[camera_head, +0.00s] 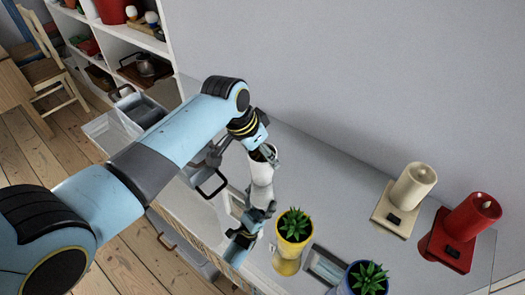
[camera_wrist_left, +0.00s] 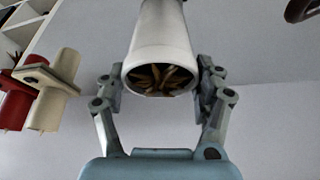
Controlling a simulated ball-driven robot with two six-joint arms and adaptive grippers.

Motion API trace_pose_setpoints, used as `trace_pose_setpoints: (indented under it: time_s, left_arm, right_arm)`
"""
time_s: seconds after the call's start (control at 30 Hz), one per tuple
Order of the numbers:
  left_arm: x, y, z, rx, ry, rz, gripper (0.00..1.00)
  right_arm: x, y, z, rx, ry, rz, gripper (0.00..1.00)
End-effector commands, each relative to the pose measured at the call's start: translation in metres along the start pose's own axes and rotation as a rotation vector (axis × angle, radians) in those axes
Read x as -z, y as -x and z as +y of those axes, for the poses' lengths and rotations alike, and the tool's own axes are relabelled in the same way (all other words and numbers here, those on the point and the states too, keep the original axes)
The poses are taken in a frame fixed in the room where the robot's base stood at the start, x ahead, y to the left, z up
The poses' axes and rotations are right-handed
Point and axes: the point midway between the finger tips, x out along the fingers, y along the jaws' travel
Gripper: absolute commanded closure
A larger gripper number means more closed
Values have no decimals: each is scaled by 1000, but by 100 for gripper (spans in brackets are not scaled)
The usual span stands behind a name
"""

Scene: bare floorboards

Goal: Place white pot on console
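The white pot (camera_head: 261,172) is over the grey mirror-like console (camera_head: 335,185). Its reflection shows directly below it, with no clear gap, so it is at or very near the surface. My left gripper (camera_head: 264,154) is at the pot's upper part. In the left wrist view the white pot (camera_wrist_left: 160,45) is between the two fingers of the left gripper (camera_wrist_left: 160,82), which appear to press on both sides. Its mouth faces the camera and holds brown contents. A reflection of my gripper shows in the console. My right gripper is in neither view.
A yellow pot (camera_head: 294,226) and a blue pot (camera_head: 366,281), both with green plants, stand on the console's near side. A cream object (camera_head: 411,187) and a red object (camera_head: 469,222) are at the right. Shelves (camera_head: 130,38) and a chair (camera_head: 47,70) are at upper left.

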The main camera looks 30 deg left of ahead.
Motion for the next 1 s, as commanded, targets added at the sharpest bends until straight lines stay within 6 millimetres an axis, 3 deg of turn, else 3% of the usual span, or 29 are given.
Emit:
trace_pose_setpoints:
  time_s: [0.03, 0.17, 0.53, 1.0]
  left_arm:
    - [0, 0, 0, 0, 0, 0, 24]
    - [0, 0, 0, 0, 0, 0, 7]
    - [2, 7, 0, 1, 0, 2, 7]
    - [2, 101, -1, 2, -2, 3, 7]
  right_arm:
    - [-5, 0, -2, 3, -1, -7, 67]
    - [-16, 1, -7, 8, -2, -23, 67]
    - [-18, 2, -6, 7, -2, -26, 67]
    - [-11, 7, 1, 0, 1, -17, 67]
